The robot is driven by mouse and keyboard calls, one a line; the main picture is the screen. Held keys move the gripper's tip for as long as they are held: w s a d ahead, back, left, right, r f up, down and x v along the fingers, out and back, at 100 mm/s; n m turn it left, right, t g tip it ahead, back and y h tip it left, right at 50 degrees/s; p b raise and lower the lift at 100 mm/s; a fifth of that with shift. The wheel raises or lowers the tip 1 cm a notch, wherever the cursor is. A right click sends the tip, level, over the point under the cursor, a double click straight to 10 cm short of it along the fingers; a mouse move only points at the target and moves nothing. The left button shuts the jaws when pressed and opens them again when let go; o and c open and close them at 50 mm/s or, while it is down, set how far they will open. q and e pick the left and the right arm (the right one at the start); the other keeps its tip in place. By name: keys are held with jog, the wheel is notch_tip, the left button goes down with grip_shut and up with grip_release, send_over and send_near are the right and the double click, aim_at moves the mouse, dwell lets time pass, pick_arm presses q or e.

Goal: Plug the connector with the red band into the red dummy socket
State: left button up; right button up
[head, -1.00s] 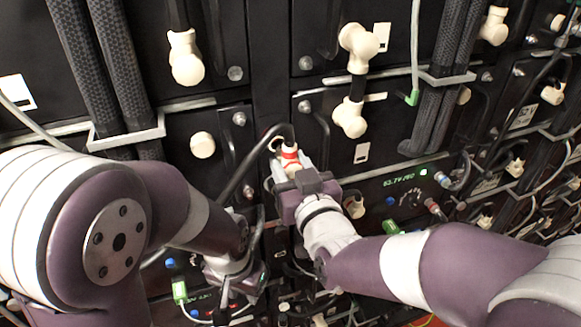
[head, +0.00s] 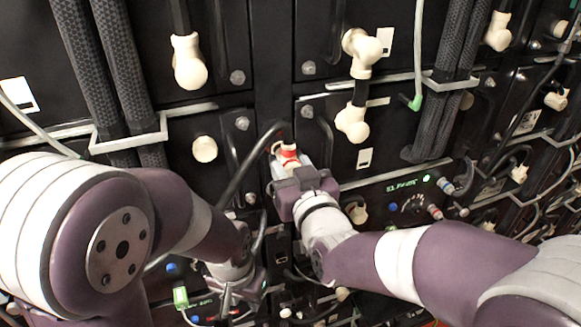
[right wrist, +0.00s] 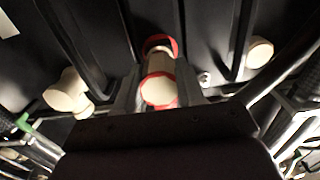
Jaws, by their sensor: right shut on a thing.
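The cream connector with the red band (head: 288,157) is in my right gripper (head: 290,170), at the middle of the head view. A black cable (head: 240,180) curves from it down to the left. In the right wrist view the cream connector (right wrist: 158,88) shows between the fingers, with a red ring (right wrist: 160,42) just beyond it. That ring may be the red dummy socket; I cannot tell whether the connector is in it or only in front. My left gripper (head: 232,288) is low in the head view, near small cables; its fingers are too unclear to judge.
Black battery cases carry cream terminal caps (head: 204,149) and elbow connectors (head: 189,62). Thick braided cables (head: 98,70) run down at the left behind a metal bracket. A lit display panel (head: 405,190) with knobs is right of my right gripper. Little free room surrounds the grippers.

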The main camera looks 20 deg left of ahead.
jog(key=shift+x, duration=0.85)
jog(key=o, duration=1.2)
jog(key=shift+o, duration=0.2)
jog(key=shift+s, duration=0.1)
jog(key=shift+s+d+f+b, duration=0.15)
jog(key=shift+s+d+b, duration=0.1)
jog(key=shift+b, duration=0.3)
jog(key=b+v, duration=0.3)
jog(key=v, duration=0.3)
jog(key=shift+f, duration=0.15)
jog(key=v, duration=0.4)
jog(key=b+v, duration=0.1)
jog(key=shift+s+d+r, duration=0.2)
jog(key=shift+s+r, duration=0.05)
jog(key=shift+s, duration=0.1)
